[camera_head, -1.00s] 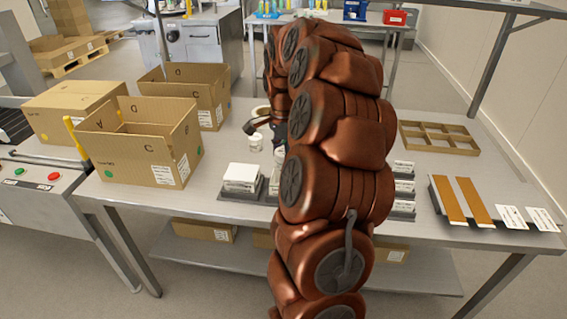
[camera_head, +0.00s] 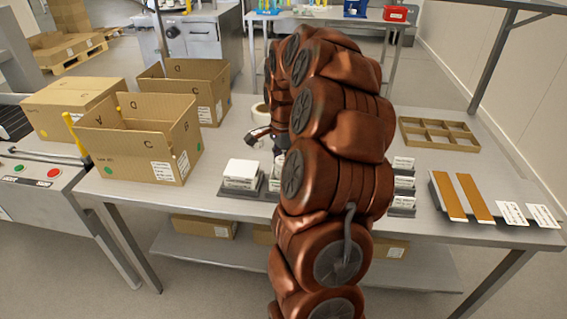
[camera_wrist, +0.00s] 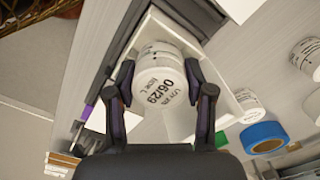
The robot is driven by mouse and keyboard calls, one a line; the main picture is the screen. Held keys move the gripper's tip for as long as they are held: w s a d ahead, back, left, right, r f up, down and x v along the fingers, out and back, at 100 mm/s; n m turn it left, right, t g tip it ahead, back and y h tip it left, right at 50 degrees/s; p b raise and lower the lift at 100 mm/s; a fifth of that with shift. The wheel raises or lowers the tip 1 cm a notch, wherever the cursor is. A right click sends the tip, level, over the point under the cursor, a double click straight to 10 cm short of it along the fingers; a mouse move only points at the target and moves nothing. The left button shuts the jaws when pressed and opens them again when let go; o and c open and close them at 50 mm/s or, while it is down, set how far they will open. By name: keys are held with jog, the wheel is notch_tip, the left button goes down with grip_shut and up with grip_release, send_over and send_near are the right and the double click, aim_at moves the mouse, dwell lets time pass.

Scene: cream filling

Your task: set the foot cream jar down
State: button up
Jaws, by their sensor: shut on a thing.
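A white jar (camera_wrist: 160,88) with black lot print reading 06/29 is held between the two dark fingers of my gripper (camera_wrist: 160,82) in the wrist view. Its product name cannot be read, so I cannot tell by print that it is the foot cream jar. Behind it is a pale, square-edged surface with a dark border; whether the jar touches it I cannot tell. In the head view my gripper is low over the table, partly hidden by my own arm, beside a small white jar-like shape (camera_head: 279,163).
White stacked cards (camera_head: 241,171) sit in a dark holder left of my arm. Open cartons (camera_head: 150,155) stand at the left. A divided cardboard tray (camera_head: 438,136) lies at the right. The wrist view shows a blue-edged roll (camera_wrist: 263,137) and loose white jars (camera_wrist: 307,58).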

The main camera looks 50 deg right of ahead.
aim_at(283, 160)
jog(key=shift+f, duration=0.1)
jog(key=o, duration=1)
jog(key=shift+r+p, duration=0.65)
jog(key=shift+r, duration=0.05)
notch_tip(283, 160, up, 12)
jog(key=b, duration=0.2)
